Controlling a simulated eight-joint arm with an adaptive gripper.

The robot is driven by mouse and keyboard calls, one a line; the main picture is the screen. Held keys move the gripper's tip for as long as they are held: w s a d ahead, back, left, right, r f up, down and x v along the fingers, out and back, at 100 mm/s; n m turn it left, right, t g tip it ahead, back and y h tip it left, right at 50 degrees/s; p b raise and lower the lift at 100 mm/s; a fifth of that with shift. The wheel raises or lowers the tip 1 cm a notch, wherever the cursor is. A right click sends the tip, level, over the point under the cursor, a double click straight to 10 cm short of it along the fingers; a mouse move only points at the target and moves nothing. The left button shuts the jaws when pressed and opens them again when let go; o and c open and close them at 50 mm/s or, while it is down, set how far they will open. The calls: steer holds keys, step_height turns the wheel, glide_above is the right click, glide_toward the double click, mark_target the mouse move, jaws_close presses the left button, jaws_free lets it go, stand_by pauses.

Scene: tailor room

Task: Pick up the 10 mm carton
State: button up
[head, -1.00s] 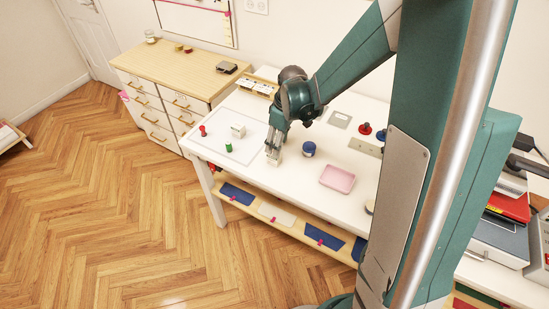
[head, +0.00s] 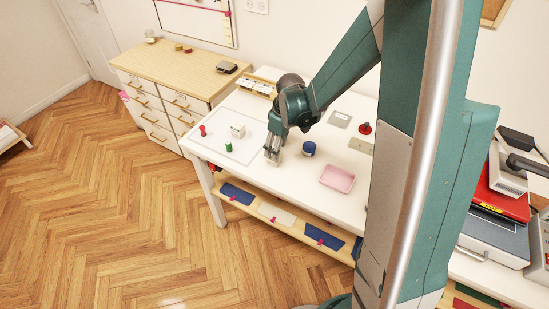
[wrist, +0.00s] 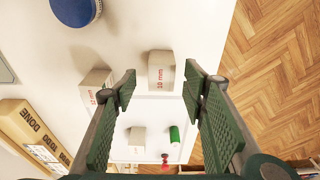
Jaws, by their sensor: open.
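The 10 mm carton (wrist: 161,78) is a small pale box with its label readable in the wrist view. My gripper (wrist: 159,76) is open, and the carton shows between its fingertips, nearer the right one. I see no finger closed on it. A second pale carton (wrist: 92,88) with a partly hidden reddish label shows beside the left finger. A third small white carton (wrist: 137,138) lies farther off between the fingers. In the head view my gripper (head: 272,155) points down low over the white table, and its fingers mostly hide the cartons there.
A green spool (head: 228,147), a red piece (head: 203,130) and a white carton (head: 238,130) are on the left. A wooden sorting box (head: 258,86) stands at the back.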

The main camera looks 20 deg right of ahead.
steer(key=shift+w+a+f, duration=0.1)
steer(key=shift+a+f, duration=0.05)
steer(key=shift+f, duration=0.65)
steer(key=shift+w+a+f, duration=0.1)
steer(key=shift+a+f, duration=0.05)
steer(key=shift+f, duration=0.65)
steer(key=shift+w+a+f, duration=0.1)
steer(key=shift+a+f, duration=0.05)
steer(key=shift+f, duration=0.65)
steer(key=c, duration=1)
